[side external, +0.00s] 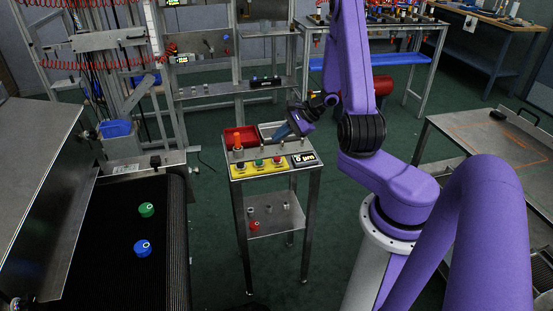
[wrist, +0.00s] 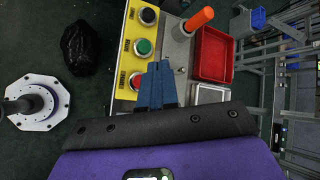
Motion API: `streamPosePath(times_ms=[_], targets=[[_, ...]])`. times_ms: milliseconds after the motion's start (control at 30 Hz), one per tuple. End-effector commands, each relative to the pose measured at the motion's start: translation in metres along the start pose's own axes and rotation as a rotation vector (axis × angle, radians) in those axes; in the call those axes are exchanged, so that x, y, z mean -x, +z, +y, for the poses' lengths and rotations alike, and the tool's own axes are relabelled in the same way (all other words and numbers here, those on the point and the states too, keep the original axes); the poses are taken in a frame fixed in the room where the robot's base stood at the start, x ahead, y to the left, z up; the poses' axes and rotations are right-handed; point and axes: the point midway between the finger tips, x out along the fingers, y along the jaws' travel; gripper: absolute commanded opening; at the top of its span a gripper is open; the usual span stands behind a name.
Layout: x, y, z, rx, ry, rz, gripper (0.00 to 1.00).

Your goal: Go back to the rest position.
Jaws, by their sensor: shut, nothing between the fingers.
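My gripper (side external: 279,133) has blue fingers. In the side view it hangs tilted above the small metal stand (side external: 313,173), near the grey tray (side external: 270,130). In the wrist view my gripper (wrist: 158,66) points toward the stand's top. Its two fingers are together with nothing between them, beside the yellow button panel (wrist: 124,80). Whether the fingertips touch anything below cannot be told.
The stand carries a red tray (side external: 249,133), an orange handle (wrist: 199,19) and a display (side external: 304,159). A metal table (side external: 470,130) stands right.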

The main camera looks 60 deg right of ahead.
Motion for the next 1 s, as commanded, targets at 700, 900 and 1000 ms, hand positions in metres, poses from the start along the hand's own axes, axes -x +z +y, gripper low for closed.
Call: streamPosePath(times_ms=[700, 900, 1000], targets=[[-0.01, 0.172, 0.039, 0.706, 0.406, -0.365, 0.0], [0.006, 0.215, 0.073, 0.969, 0.548, -0.475, 0.0], [0.017, 0.232, 0.091, 1.103, 0.616, -0.524, 0.0]])
